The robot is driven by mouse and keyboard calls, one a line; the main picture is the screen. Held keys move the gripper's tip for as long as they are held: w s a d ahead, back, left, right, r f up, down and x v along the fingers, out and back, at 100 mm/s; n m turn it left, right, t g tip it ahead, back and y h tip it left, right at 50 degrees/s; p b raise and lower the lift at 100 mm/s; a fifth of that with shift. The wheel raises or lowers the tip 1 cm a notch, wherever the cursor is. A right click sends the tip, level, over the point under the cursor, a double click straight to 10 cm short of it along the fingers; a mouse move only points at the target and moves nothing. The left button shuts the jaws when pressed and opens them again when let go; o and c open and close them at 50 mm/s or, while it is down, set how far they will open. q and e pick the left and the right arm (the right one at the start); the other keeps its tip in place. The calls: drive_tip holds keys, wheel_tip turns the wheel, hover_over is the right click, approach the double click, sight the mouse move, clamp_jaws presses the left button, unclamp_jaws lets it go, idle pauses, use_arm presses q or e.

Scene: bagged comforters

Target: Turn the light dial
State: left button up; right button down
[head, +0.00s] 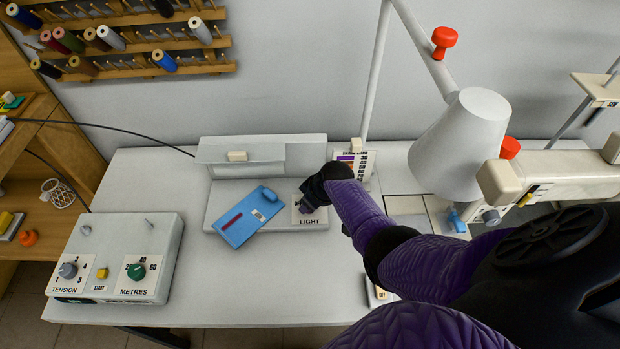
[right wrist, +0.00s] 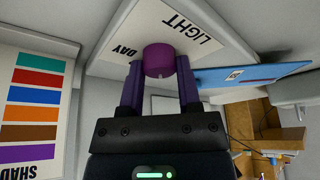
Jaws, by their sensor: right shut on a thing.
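The light dial (right wrist: 159,60) is a small purple knob on a white plate marked LIGHT (right wrist: 182,22) and DAY in the right wrist view. My right gripper (right wrist: 160,85) has one finger on each side of the knob and is shut on it. In the head view my right gripper (head: 313,200) reaches down over the plate, whose LIGHT label (head: 311,222) shows below it. The gripper and arm hide most of the dial there, so its pointer setting cannot be read. My left gripper is not in view.
A blue card (head: 249,216) lies left of the dial on the light box. A lamp shade (head: 462,140) hangs to the right, near a sewing machine (head: 560,175). A control box with two dials (head: 120,255) stands at the left. The front middle of the table is clear.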

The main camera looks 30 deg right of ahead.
sight(323, 213)
drive_tip(key=shift+n+y+b, duration=0.55)
drive_tip(key=shift+n+y, duration=0.05)
drive_tip(key=shift+n, duration=1)
drive_tip(key=shift+w+n, duration=0.1)
drive_tip(key=shift+n, duration=0.2)
drive_tip(key=shift+c, duration=1.5)
unclamp_jaws()
drive_tip(key=p+v, duration=0.6)
drive_tip(key=v, duration=0.4)
drive_tip(key=shift+w, duration=0.2)
drive_tip(key=shift+d+g, duration=0.1)
drive_tip(key=shift+g, duration=0.2)
